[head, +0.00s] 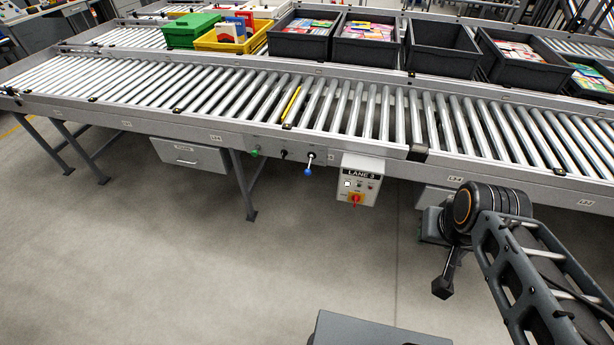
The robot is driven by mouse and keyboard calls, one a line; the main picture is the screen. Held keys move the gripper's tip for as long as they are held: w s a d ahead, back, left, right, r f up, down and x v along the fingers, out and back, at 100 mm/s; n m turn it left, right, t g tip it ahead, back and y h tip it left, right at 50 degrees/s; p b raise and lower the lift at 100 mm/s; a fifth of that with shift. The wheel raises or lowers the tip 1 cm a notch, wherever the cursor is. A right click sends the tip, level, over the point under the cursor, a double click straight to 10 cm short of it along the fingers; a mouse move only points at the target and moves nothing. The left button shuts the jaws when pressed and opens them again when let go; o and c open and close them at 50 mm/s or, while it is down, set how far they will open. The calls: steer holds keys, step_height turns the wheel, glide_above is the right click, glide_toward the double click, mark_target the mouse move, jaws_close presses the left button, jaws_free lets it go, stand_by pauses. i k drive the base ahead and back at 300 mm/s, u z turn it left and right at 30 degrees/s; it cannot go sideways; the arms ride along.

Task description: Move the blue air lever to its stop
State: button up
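The blue air lever (308,165) sits on the front side rail of the roller conveyor, left of the LANE 3 control box. Its blue knob hangs below a short, pale stem. My gripper (442,289) is at the lower right, in front of the conveyor and well apart from the lever. It points down and looks dark and small; its fingers cannot be made out. Nothing can be seen held in it.
A green knob (255,152) and a black one (284,154) sit left of the lever. The LANE 3 box (357,180) has a red switch. A grey drawer (190,155) hangs under the conveyor. The floor (220,270) in front is clear.

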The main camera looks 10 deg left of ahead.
mark_target(307, 171)
steer(key=k, duration=0.5)
steer(key=u, duration=2.05)
steer(key=i, duration=1.4)
steer(key=z, duration=2.05)
